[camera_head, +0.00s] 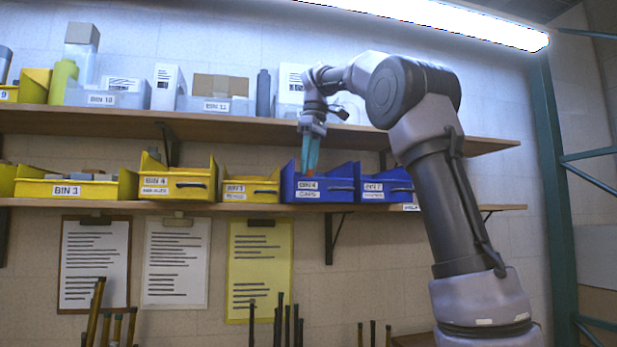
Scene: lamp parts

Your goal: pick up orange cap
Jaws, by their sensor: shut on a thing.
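My gripper (310,168) reaches down at the front of the blue bin labelled BIN 6 CAPS (316,196) on the lower shelf. Its teal fingers are shut on a small orange cap (309,173), of which only a bit shows at the fingertips. The cap is at the height of the bin's upper front, just above its label. From this view I cannot tell whether it is inside the bin or in front of it. The rest of the cap is hidden by the fingers.
A second blue bin (388,187) stands right beside it, and yellow bins (251,187) stand to the left. The upper shelf (230,122) with boxes and bottles is close above. Clipboards (175,262) hang below the lower shelf, with several upright rods at the bottom.

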